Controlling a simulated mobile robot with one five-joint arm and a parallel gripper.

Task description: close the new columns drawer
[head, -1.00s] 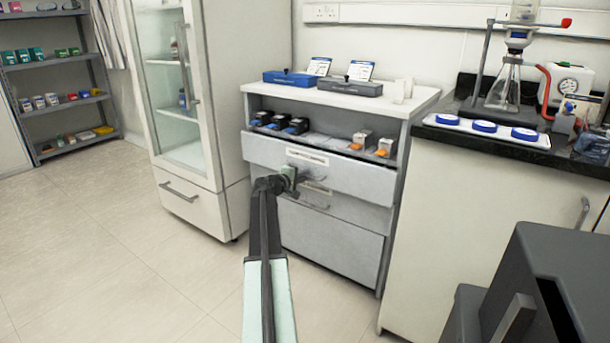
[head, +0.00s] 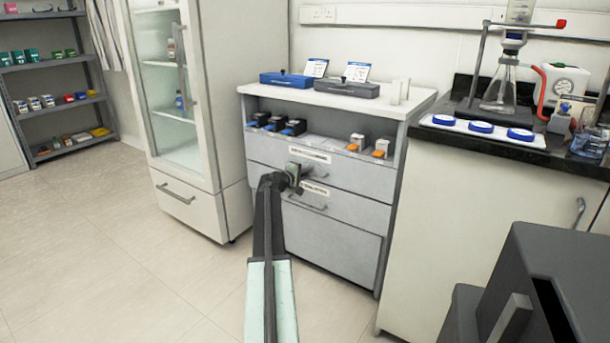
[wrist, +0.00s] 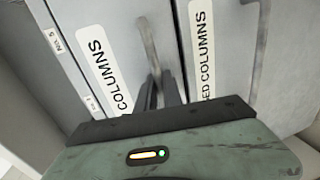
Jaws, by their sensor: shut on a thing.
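The upper drawer (head: 345,178) of the grey cabinet sits flush, or nearly so, with the drawer below it. Its label (wrist: 104,75) reads "COLUMNS" in the wrist view; the start of the label is hidden. My gripper (head: 292,174) is at this drawer's front, and in the wrist view its fingers (wrist: 156,92) are shut on the bar handle (wrist: 148,42). The lower drawer (head: 350,208) is shut, and its label (wrist: 202,50) shows "ED COLUMNS" in the wrist view.
An open shelf above the drawers holds blue-and-black items (head: 275,124) and orange-tipped boxes (head: 357,142). A glass-door cabinet (head: 180,95) stands left, a bench (head: 455,215) with glassware right. The floor at left is clear.

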